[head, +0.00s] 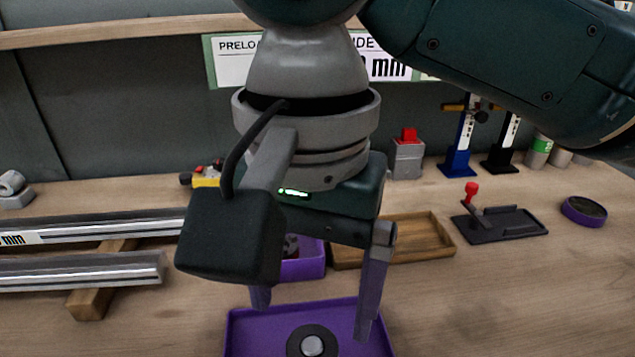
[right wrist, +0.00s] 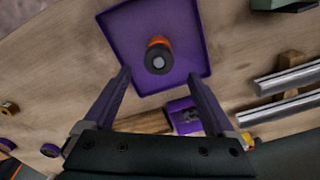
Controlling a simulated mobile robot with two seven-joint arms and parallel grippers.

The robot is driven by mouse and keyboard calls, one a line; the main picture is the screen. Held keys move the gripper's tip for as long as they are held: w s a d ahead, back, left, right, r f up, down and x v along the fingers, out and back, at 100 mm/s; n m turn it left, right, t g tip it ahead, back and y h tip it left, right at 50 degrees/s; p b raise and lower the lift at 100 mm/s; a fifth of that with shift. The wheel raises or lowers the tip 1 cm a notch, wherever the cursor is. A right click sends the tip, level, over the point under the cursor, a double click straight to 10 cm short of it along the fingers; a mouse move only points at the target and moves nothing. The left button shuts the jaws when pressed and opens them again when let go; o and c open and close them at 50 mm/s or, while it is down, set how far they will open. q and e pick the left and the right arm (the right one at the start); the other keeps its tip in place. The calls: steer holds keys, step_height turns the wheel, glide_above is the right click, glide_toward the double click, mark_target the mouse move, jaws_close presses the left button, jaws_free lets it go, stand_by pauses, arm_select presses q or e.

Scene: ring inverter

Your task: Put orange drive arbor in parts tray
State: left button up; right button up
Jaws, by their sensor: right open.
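The orange drive arbor (right wrist: 157,43) stands in a square, low-walled purple tray (right wrist: 118,27). In the right wrist view I see its orange body and its dark and grey end. In the head view only a dark round disc with a grey centre (head: 312,345) shows in the purple tray (head: 245,325), cut by the bottom edge. My right gripper (head: 315,315) points down above that tray. It is open and empty, and in the wrist view its fingertips (right wrist: 159,75) are spread near the tray's edge, apart from the arbor. My left gripper is not in view.
A wooden tray (head: 432,238) and a small purple bin (head: 303,269) stand behind. Metal rails (head: 90,270) on wooden blocks lie at left. A black fixture with a red knob (head: 500,222) and a purple round dish (head: 584,210) are at right. The bench at front right is clear.

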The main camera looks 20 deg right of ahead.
steer(key=s+a+f+n+t+y, duration=0.2)
steer(key=s+a+f+n+y, duration=0.15)
steer(key=s+n, duration=0.25)
steer(key=s+d+f+n+h, duration=0.1)
steer(key=s+d+n, duration=0.1)
steer(key=d, duration=0.4)
steer(key=s+d+f+n+t+h, duration=0.1)
steer(key=s+d+n+h, duration=0.1)
steer(key=s+d, duration=0.2)
steer(key=d, duration=0.3)
steer(key=shift+s+f+t, duration=0.2)
steer(key=shift+f+t, duration=0.1)
steer(key=shift+f, duration=0.1)
step_height(320, 180, up, 50)
steer(key=p, duration=5)
steer(key=shift+r, duration=0.1)
